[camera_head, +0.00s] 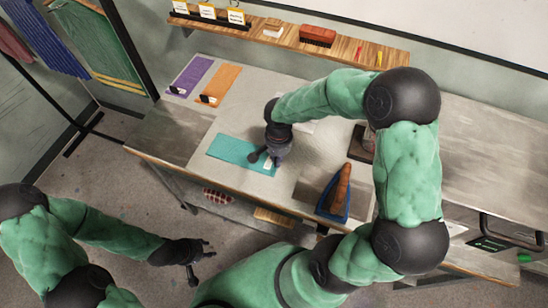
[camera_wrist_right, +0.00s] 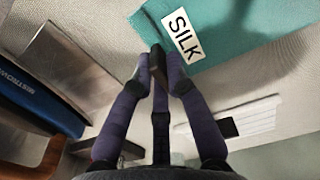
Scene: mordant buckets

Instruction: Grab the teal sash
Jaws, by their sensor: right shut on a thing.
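The teal sash (camera_head: 235,150) lies flat on the pale cloth on the workbench. It also shows in the right wrist view (camera_wrist_right: 235,30), with a white "SILK" label (camera_wrist_right: 182,35) and a black clip (camera_wrist_right: 158,58) at its near edge. My right gripper (camera_head: 265,159) is at the right end of the sash, just above the table. Its fingers (camera_wrist_right: 159,72) are shut on the black clip. The gripper partly hides that end of the sash. My left gripper (camera_head: 202,262) is empty, fingers apart, over the floor in front of the bench.
Purple (camera_head: 190,76) and orange (camera_head: 220,85) sashes with black clips lie behind, to the left.

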